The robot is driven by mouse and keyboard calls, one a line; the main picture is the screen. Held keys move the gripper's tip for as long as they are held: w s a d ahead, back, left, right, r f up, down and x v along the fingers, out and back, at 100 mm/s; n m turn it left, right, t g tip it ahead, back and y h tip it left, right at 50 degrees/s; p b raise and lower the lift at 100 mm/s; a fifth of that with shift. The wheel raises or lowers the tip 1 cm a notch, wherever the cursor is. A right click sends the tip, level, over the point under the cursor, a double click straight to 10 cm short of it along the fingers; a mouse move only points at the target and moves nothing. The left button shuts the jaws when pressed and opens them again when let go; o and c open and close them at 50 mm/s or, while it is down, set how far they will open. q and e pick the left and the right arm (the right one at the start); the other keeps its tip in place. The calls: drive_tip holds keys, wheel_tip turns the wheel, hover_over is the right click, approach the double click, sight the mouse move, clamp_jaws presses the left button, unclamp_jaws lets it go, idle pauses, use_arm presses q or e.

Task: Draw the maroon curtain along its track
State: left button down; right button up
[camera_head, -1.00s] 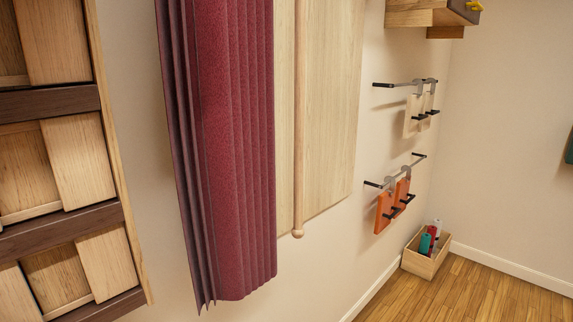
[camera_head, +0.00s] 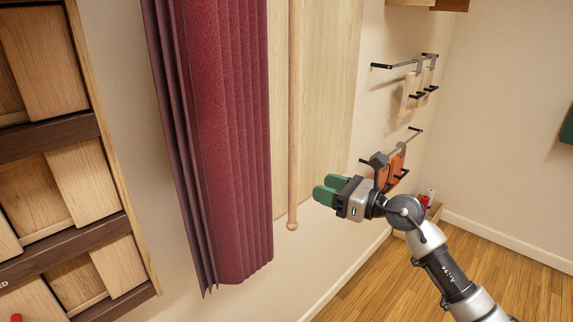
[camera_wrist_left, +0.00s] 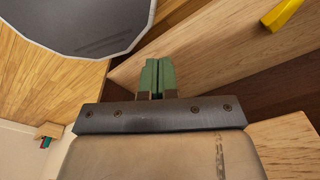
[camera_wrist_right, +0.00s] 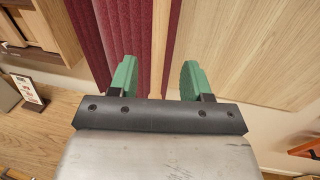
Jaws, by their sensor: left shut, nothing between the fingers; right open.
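The maroon curtain (camera_head: 225,140) hangs in folds on the left side of the head view. Its track is out of view above. A pale wooden rod (camera_head: 294,120) with a rounded end hangs just right of it. My right gripper (camera_head: 326,190) is to the right of the rod's lower end, apart from it, with green fingers pointing left. In the right wrist view the curtain (camera_wrist_right: 131,30) and the rod (camera_wrist_right: 158,50) show beyond the open, empty fingers (camera_wrist_right: 158,78). My left gripper (camera_wrist_left: 158,78) is shut and empty, seen only in the left wrist view.
A pale wood panel (camera_head: 335,100) is on the wall behind the rod. A shelf unit (camera_head: 60,160) stands at the left. Wooden floor (camera_head: 370,285) is clear below.

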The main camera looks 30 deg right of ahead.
sight(289, 174)
drive_tip(key=p+x, duration=0.1)
drive_tip(key=x, duration=0.2)
drive_tip(key=p+x, duration=0.2)
drive_tip(key=x, duration=0.1)
drive_tip(key=p+x, duration=0.1)
drive_tip(key=x, duration=0.3)
drive_tip(key=shift+a+r+p, duration=0.1)
drive_tip(key=shift+r+p, duration=0.25)
drive_tip(key=shift+w+a+f, duration=0.15)
drive_tip(key=shift+w+a, duration=0.05)
drive_tip(key=shift+w, duration=0.1)
drive_tip(key=shift+c, duration=0.2)
clamp_jaws()
